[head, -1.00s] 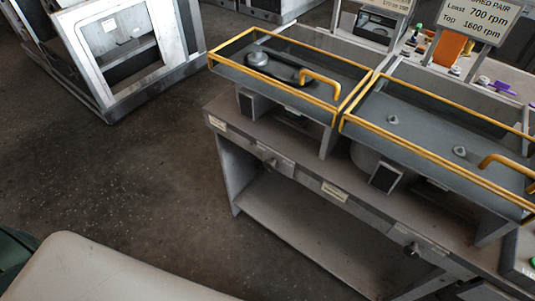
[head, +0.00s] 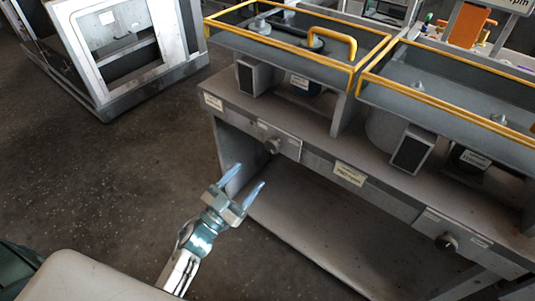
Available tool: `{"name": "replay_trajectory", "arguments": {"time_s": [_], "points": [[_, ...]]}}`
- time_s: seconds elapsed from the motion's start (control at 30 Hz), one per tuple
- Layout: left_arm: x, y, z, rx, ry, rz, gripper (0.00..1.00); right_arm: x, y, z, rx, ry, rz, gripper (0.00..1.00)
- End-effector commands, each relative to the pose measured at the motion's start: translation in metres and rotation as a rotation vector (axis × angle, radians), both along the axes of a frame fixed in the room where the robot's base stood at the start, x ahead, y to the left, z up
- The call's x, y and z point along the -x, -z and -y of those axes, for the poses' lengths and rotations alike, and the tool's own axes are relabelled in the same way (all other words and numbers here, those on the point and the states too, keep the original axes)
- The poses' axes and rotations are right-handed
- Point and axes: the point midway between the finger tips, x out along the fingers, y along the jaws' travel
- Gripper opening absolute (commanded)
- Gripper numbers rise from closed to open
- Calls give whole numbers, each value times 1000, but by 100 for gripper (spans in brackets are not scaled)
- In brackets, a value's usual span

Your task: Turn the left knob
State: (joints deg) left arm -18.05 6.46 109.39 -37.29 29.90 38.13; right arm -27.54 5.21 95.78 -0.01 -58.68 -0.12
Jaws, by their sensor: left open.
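The left knob (head: 272,146) is a small dark round knob on a light plate on the front edge of the grey bench, below the left yellow-framed tray. A second, similar knob (head: 446,243) sits on the same front edge farther right. My left gripper (head: 243,179) is open and empty, in front of the bench. Its two pale fingers point up toward the bench, lower and to the left of the left knob, apart from it in the picture. My right gripper is not in view.
Yellow-railed guards (head: 352,48) stand on the bench (head: 330,131) above the knobs. A label plate (head: 349,174) sits between the knobs. A white-framed cabinet (head: 78,62) stands at the upper left. The floor between is clear.

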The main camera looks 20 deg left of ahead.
Motion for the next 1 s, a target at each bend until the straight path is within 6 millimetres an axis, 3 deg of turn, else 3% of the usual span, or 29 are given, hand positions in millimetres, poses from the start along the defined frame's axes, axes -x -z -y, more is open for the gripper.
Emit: {"name": "replay_trajectory", "arguments": {"time_s": [0.5,0.97,1.0], "points": [[-73,-34,31,1,-4,-1,60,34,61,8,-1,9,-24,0],[-83,-37,36,1,-3,-3,60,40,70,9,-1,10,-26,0],[-83,-37,36,1,-3,-3,52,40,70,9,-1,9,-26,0]]}}
